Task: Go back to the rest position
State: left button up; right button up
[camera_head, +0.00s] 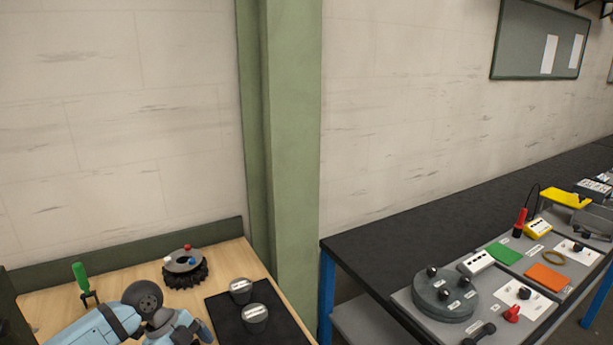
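Light blue and dark grey arm links of mine show at the lower left, over the wooden table (110,281). No gripper fingertips show in the head view, so both grippers are out of sight. A dark toothed ring (185,274) with small red and blue parts on top lies on the wooden table behind the arm.
A green-handled tool (81,278) stands upright at the table's left. A green column (290,150) rises behind the table's right edge. A black bench (400,238) on the right carries a grey round unit (445,296), a green pad (504,253) and an orange pad (547,277).

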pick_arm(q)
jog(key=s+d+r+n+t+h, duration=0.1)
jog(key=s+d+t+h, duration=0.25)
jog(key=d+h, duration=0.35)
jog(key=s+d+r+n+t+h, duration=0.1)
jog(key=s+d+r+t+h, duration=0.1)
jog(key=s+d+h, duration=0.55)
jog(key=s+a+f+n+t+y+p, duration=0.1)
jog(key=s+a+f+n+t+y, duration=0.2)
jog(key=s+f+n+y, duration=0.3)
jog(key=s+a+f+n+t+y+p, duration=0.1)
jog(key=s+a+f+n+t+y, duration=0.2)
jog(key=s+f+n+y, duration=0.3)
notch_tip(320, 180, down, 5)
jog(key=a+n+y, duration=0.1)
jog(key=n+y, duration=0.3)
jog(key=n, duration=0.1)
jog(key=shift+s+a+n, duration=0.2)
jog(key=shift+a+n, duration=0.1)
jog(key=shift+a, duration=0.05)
